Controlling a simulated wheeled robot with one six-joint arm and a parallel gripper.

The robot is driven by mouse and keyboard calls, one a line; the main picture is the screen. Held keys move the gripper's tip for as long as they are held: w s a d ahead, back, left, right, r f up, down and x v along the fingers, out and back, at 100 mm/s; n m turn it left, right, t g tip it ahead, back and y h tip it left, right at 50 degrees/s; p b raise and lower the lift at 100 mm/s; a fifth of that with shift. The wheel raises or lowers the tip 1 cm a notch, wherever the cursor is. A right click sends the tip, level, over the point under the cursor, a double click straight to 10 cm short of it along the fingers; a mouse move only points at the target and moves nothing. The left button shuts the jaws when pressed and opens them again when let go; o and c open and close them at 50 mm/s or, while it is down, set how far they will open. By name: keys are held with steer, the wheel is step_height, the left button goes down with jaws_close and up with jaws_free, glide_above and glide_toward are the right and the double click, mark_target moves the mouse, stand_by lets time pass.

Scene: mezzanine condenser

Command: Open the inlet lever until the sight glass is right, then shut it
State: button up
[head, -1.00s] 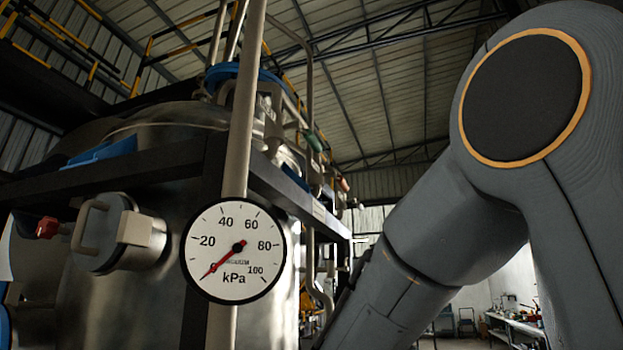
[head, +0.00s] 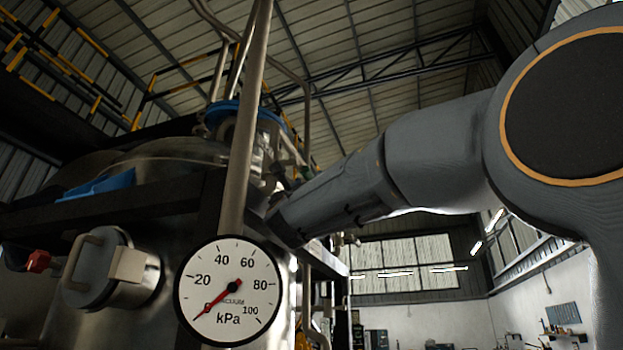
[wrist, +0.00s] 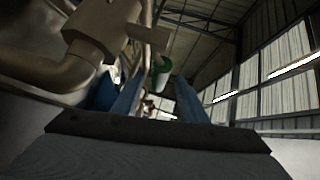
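In the wrist view, my gripper (wrist: 158,88) is open, its two bluish fingers apart with nothing held between them. A green-and-white cylindrical piece (wrist: 160,73), possibly the lever's grip, shows beyond the fingertips and between them in the picture. I cannot tell its distance or whether it touches. A metal valve body with a pipe (wrist: 98,30) is at upper left. In the head view, my arm reaches left to the vessel's pipework, and the gripper's fingers cannot be made out. I cannot pick out the sight glass in either view.
A round kPa gauge (head: 229,291) has its red needle near 0. A red-knobbed fitting (head: 38,261) is at left. Open hall lies to the right.

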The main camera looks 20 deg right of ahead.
mark_target(311, 174)
steer(key=shift+w+r, duration=0.2)
steer(key=shift+r, duration=0.25)
steer(key=shift+p+x, duration=2.2)
steer(key=shift+x, duration=1.15)
steer(key=shift+f, duration=0.15)
jaws_close()
